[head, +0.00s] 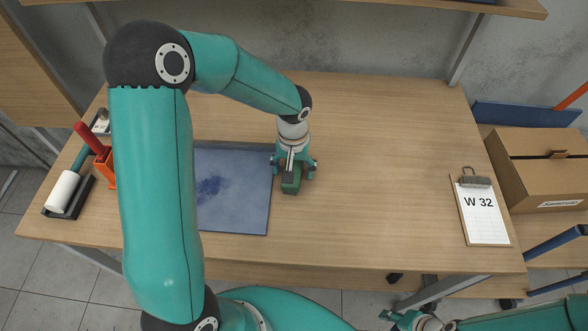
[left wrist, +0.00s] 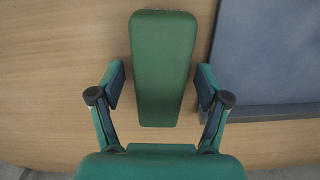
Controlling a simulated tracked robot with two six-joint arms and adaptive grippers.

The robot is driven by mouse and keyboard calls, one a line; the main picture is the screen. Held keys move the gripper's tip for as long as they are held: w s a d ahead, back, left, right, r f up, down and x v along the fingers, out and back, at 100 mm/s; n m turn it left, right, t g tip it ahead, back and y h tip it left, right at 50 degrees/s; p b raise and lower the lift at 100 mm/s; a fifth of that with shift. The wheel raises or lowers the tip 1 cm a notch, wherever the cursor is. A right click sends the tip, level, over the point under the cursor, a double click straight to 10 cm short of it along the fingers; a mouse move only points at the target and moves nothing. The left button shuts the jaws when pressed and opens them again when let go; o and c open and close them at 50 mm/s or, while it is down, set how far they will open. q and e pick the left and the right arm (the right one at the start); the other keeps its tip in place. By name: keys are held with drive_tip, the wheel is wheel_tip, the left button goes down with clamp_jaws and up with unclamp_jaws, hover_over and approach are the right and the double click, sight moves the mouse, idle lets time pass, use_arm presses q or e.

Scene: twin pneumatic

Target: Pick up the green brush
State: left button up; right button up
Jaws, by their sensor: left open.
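The green brush (head: 291,186) lies on the wooden table beside the right edge of the blue mat. In the left wrist view the brush (left wrist: 163,70) is a long green block, narrowing toward my gripper. My left gripper (head: 294,166) is over it, pointing down. In the left wrist view its fingers (left wrist: 160,92) are open, one on each side of the brush's near part, with gaps showing. My right gripper (head: 404,320) is low at the bottom right, away from the brush and partly cut off; its opening is unclear.
The blue mat (head: 240,216) lies left of the brush. A clipboard marked W 32 (head: 483,214) lies at the table's right. A white roller (head: 64,190) and an orange holder (head: 105,168) stand at the left. A cardboard box (head: 535,170) is beyond the right edge. The table between brush and clipboard is clear.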

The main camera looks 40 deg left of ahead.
sight(294, 166)
use_arm(q)
drive_tip(key=c, duration=1.3)
drive_tip(key=shift+w+r, duration=0.1)
wheel_tip(294, 166, up, 20)
drive_tip(key=shift+b, duration=0.4)
